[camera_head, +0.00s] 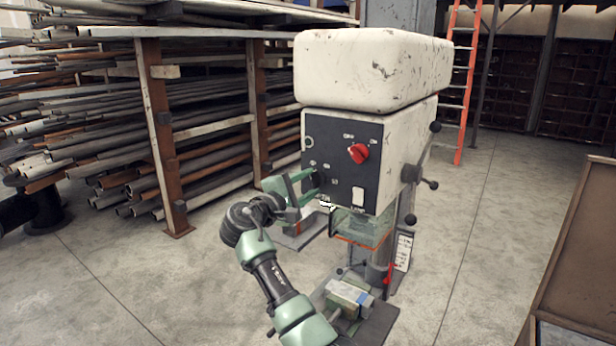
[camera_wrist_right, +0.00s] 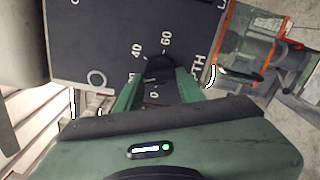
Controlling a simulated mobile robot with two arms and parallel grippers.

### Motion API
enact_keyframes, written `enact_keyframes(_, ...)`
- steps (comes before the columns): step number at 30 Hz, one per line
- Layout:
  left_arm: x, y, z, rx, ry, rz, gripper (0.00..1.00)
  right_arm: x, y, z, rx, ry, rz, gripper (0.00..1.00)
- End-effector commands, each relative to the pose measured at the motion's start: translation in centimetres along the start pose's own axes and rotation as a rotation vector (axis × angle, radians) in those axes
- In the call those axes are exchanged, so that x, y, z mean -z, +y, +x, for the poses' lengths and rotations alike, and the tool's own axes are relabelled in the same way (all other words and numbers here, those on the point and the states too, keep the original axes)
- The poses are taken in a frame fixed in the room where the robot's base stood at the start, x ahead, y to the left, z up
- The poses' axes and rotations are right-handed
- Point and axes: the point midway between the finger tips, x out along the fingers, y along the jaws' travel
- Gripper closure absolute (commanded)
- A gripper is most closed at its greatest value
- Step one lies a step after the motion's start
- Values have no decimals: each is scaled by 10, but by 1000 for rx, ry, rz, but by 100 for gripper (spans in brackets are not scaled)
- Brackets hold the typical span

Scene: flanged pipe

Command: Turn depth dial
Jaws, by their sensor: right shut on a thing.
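The depth dial (camera_wrist_right: 158,69) is a small black knob on the dark control panel (camera_head: 343,150) of a worn cream drill press. In the right wrist view, white numbers such as 40 and 60 ring it, with part of the word "DEPTH" beside it. My right gripper (camera_head: 306,184) reaches the panel's lower left with its green fingers. In the wrist view the fingers of this gripper (camera_wrist_right: 158,88) lie on either side of the dial and are shut on it. They partly hide the dial and some markings. My left gripper is not in view.
A red knob (camera_head: 358,153) and a pale switch (camera_head: 358,196) sit on the same panel. A clear guard (camera_head: 362,226) hangs below the head, above a vise (camera_head: 349,297). Feed handles stick out at right. Pipe racks stand at left.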

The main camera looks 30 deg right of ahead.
Motion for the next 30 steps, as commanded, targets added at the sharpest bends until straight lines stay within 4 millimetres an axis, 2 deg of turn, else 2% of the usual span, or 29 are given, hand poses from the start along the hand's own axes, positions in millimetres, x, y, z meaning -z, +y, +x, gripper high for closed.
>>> enact_keyframes(1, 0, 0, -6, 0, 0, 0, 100, 0, 3, -1, -2, 3, -28, 100)
enact_keyframes(9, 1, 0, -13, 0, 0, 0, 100, 0, 1, 0, -1, 2, -128, 100)
enact_keyframes(26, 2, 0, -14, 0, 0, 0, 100, 1, -1, 0, 0, 2, -157, 100)
enact_keyframes(27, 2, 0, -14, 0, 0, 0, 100, 1, -2, 0, 0, 2, -156, 54)
enact_keyframes(29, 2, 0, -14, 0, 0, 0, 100, 1, -2, 0, 0, 2, -156, 40)
enact_keyframes(30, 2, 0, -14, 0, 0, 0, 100, 1, -2, 0, 0, 2, -156, 40)
